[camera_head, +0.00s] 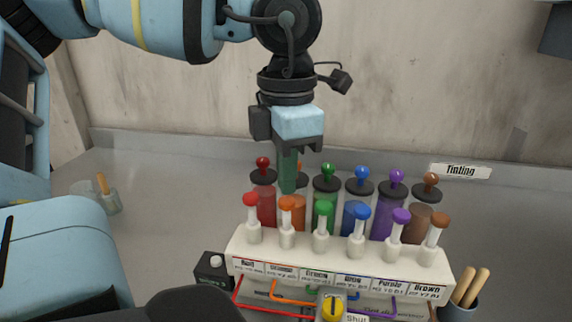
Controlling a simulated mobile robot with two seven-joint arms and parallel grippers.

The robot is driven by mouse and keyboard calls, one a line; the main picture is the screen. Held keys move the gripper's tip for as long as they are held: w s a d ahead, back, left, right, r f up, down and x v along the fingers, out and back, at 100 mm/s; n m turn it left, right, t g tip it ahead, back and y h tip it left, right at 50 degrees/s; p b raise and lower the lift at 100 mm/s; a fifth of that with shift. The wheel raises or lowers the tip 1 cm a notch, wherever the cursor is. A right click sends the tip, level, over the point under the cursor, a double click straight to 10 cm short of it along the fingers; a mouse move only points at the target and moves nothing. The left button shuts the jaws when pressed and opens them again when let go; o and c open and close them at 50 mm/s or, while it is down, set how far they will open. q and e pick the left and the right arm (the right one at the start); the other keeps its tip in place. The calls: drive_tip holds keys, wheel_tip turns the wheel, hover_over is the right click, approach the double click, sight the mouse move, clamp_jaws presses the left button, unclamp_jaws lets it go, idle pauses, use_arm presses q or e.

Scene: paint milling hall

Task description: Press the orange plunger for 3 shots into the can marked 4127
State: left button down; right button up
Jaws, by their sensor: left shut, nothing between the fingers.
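The orange plunger (287,203) stands up in the front row of the white dispenser, second from the left, with an orange cap on a white stem. My left gripper (288,188) points straight down, shut and empty, its green fingertips just above the orange cap in the picture. I cannot tell whether they touch it. The gripper covers part of the orange canister (297,209) behind. I see no can marked 4127. My right gripper is not in view.
Red (251,199), green (323,208) and several other plungers stand close beside the orange one. A yellow knob (333,308) with a "Shut" label sits at the dispenser's front. A cup (458,312) with wooden sticks is at lower right. The bench at left is mostly clear.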

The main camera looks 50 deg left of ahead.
use_arm(q)
drive_tip(key=shift+r, duration=0.1)
